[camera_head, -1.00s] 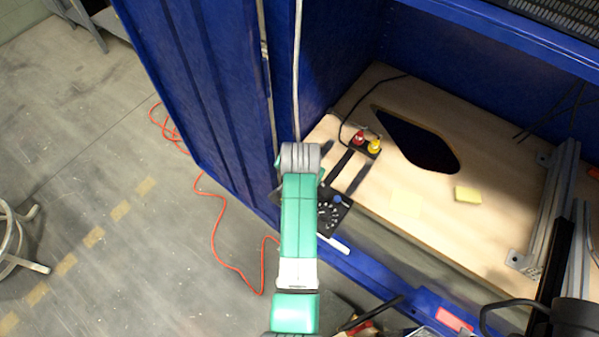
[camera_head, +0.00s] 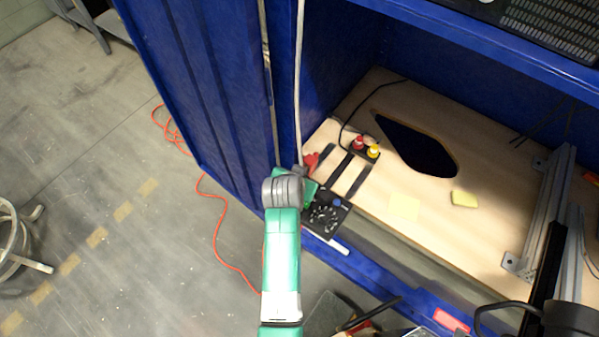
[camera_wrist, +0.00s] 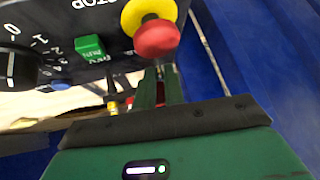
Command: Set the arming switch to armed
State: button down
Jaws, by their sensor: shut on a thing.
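A dark control panel (camera_head: 326,213) sits at the near left corner of the wooden deck. In the wrist view, the panel (camera_wrist: 60,18) carries a numbered black dial (camera_wrist: 15,68), a green button (camera_wrist: 89,48) and a red mushroom knob (camera_wrist: 157,38) on a yellow collar. My gripper (camera_head: 308,185) is at the panel's left edge. In the wrist view, the tips of my gripper (camera_wrist: 160,80) are shut just below the red knob, apart from it in the picture. A small part, seemingly the arming switch, is between them, mostly hidden. Its position cannot be read.
A small box with a red knob (camera_head: 359,143) and a yellow knob (camera_head: 373,151) stands further back. Blue walls close in on the left.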

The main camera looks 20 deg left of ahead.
jog(key=shift+s+a+f+t+b, duration=0.1)
jog(key=shift+s+f+t+b, duration=0.15)
jog(key=shift+t, duration=0.35)
jog(key=shift+s+t+b, duration=0.15)
jog(key=shift+t+b, duration=0.2)
jog(key=shift+t, duration=0.25)
jog(key=shift+s+n+t+b, duration=0.15)
jog(key=shift+n+t+b, duration=0.2)
jog(key=shift+t, duration=0.15)
jog(key=c, duration=1.8)
grip_release()
jog(key=shift+o, duration=0.2)
jog(key=shift+r, duration=0.1)
jog(key=p+v, duration=0.1)
jog(key=v, duration=0.3)
jog(key=p+v, duration=0.2)
jog(key=v, duration=0.1)
jog(key=shift+s+a+r, duration=0.15)
jog(key=shift+s+r, duration=0.05)
jog(key=shift+s, duration=0.2)
